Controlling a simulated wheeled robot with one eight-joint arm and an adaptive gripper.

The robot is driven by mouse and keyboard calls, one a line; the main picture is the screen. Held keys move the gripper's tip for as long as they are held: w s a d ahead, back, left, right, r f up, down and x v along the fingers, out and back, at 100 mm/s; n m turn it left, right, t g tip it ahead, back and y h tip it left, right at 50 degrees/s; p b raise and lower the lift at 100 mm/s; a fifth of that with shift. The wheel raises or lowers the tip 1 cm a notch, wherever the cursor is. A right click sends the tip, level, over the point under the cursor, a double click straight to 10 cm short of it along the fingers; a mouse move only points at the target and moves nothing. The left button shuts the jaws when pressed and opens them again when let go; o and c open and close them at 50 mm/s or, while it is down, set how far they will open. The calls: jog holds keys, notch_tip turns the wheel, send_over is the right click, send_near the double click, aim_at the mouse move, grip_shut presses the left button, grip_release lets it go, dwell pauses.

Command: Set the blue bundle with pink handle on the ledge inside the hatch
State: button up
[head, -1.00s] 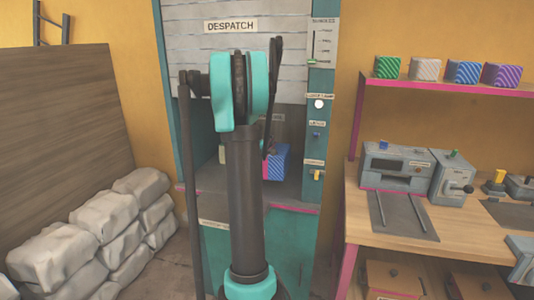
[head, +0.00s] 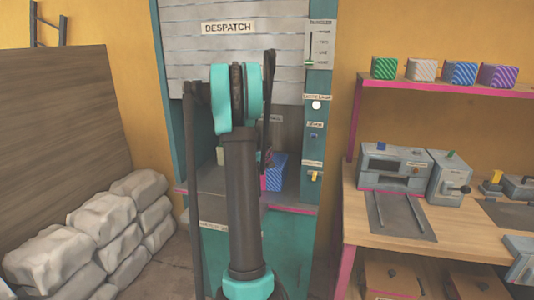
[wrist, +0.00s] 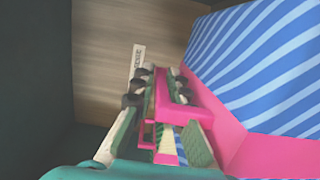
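The blue bundle (head: 277,172), white-striped with a pink side, is inside the hatch opening, over the right part of the grey ledge (head: 288,199). In the wrist view its striped face (wrist: 265,65) fills the right, and its pink handle (wrist: 240,140) runs between the fingers. My gripper (wrist: 163,95) appears shut on that handle. In the head view my arm hides the gripper and part of the bundle. I cannot tell whether the bundle's underside touches the ledge.
The hatch shutter (head: 280,75) is raised partway above the opening. A pale green object (head: 220,156) shows inside, left of my arm. Teal posts frame the hatch; the right post (head: 316,150) carries controls. A workbench (head: 360,205) stands right, pale sacks (head: 130,225) left.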

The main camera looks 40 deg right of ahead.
jog(key=shift+o, duration=1.2)
jog(key=shift+r, duration=0.1)
jog(key=v, duration=1.2)
